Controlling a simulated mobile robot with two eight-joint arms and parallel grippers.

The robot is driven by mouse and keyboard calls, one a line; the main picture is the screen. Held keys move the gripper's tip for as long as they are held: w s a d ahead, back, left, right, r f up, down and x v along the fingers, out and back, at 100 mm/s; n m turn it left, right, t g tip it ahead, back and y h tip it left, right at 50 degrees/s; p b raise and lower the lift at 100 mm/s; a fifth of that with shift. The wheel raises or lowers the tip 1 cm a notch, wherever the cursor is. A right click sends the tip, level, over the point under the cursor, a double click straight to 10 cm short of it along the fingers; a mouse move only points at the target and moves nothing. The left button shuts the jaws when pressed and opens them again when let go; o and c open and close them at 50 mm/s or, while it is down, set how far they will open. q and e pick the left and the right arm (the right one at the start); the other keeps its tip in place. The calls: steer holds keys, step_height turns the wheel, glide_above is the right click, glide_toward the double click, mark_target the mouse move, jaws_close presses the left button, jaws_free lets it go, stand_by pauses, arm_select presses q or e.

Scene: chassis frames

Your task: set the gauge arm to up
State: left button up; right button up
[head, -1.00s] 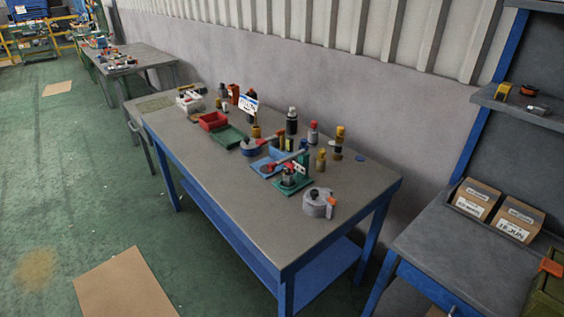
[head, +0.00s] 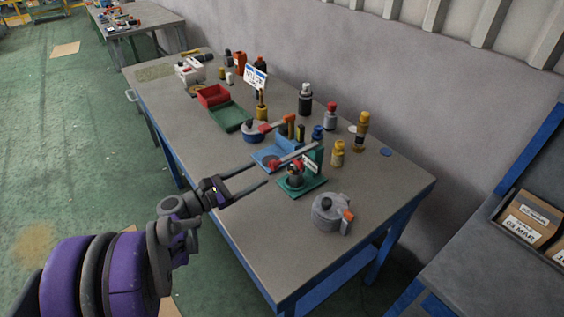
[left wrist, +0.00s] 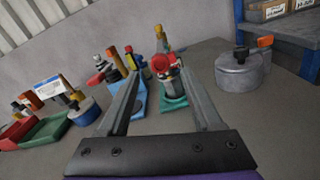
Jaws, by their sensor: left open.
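The gauge appears to be the device on a green base (head: 312,187) near the table's right front. In the left wrist view, the gauge's red end (left wrist: 163,63) and grey body stand above the green base (left wrist: 173,104), beyond and between my finger lines. My left gripper (head: 260,174) is open and empty, above the table left of the gauge and apart from it. My right gripper is out of view.
Yellow and dark bottles (head: 361,132) stand behind. The table's front left surface (head: 215,160) is clear.

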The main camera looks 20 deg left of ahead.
mark_target(282, 160)
arm_select(q)
steer(key=p+x, duration=0.1)
steer(key=x, duration=0.9)
steer(key=shift+w+d, duration=0.1)
steer(key=shift+d, duration=0.05)
jaws_close()
stand_by(1.0)
